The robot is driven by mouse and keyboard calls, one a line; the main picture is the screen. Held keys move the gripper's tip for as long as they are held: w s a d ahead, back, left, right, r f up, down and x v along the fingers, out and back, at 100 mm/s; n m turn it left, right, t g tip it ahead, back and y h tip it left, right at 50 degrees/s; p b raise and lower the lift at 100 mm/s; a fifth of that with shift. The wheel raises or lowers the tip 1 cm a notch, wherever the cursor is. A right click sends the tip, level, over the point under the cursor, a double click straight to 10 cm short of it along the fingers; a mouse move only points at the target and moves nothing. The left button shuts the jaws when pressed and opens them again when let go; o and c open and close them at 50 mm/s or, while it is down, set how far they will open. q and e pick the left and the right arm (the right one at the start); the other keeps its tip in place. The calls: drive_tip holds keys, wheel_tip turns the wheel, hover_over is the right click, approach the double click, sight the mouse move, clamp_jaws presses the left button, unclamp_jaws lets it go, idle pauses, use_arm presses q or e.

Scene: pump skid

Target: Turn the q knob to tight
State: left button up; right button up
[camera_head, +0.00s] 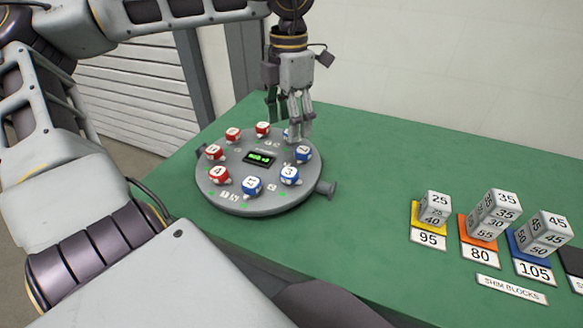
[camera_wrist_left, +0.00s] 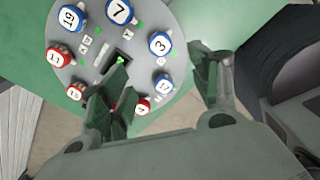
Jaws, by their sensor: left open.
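A round grey plate (camera_head: 240,203) lies on the green bench, with a ring of red and blue numbered knobs around a small lit green display (camera_head: 262,158). Red knobs include one (camera_head: 218,175) at the left front; blue ones include the knob marked 3 (camera_head: 289,175). Small letter tags sit beside the knobs, too small to tell which is q. My left gripper (camera_head: 290,124) points down over the plate's back right edge and partly hides a blue knob there. My right gripper is not in view.
Number-marked shim blocks stand on yellow (camera_head: 428,240), orange (camera_head: 480,255) and blue (camera_head: 534,270) pads at the right, behind a SHIM BLOCKS label (camera_head: 511,289). The green bench (camera_head: 370,190) is clear between plate and pads. A white wall stands behind.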

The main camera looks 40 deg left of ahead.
sight(289, 172)
use_arm(q)
drive_tip(key=shift+f, duration=0.15)
wheel_tip(289, 172, down, 11)
drive_tip(key=b, duration=0.2)
drive_tip(key=shift+f+b, duration=0.2)
drive_tip(key=shift+b, duration=0.1)
drive_tip(key=shift+f, duration=1.1)
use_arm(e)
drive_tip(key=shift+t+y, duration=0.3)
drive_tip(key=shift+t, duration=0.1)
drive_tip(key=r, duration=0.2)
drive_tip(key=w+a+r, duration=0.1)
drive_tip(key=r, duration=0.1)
use_arm(q)
drive_tip(key=shift+c, duration=0.2)
drive_tip(key=c, duration=1)
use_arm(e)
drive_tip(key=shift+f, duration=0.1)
